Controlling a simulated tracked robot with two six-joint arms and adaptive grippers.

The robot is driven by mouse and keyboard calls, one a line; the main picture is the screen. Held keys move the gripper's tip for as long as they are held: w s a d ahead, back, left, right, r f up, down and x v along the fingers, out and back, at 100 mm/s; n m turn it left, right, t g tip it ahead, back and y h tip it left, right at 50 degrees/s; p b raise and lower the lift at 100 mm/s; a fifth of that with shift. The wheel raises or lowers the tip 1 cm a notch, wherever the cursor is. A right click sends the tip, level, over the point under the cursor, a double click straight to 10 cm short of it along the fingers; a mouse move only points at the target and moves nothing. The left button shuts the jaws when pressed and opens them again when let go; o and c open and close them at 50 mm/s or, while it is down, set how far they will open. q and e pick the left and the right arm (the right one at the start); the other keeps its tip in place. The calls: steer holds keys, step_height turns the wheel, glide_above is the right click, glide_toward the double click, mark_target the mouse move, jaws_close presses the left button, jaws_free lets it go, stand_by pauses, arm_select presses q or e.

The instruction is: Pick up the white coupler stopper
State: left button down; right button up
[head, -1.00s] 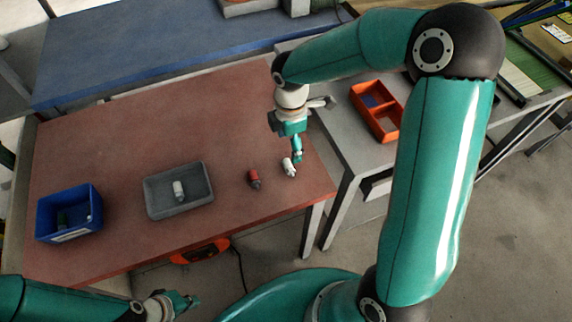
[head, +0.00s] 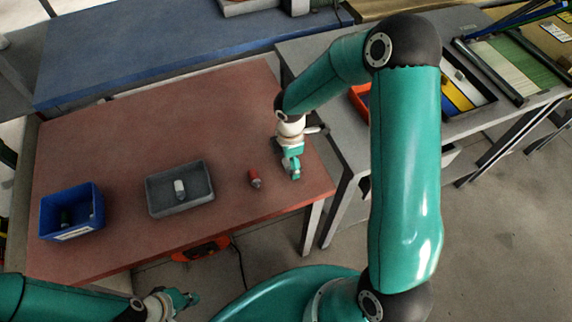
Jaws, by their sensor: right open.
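My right gripper (head: 292,166) is low over the right end of the red-brown table (head: 120,130), pointing down and open. It covers the spot of the white stopper that lay on the table there. At most a pale sliver shows by the fingertips, and I cannot tell whether they touch it. A red stopper (head: 255,178) lies on the table just left of this gripper. Another white stopper (head: 180,189) stands in the grey tray (head: 160,209). My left gripper (head: 186,300) is at the bottom left, in front of the table; its finger opening is too small to judge.
A blue bin (head: 87,229) with dark and pale pieces stands at the table's left. An orange bin (head: 359,101) on the grey bench (head: 340,135) is mostly hidden by my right arm. The table behind the tray is clear.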

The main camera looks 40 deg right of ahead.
steer(key=c, duration=1)
steer(key=shift+r, duration=0.1)
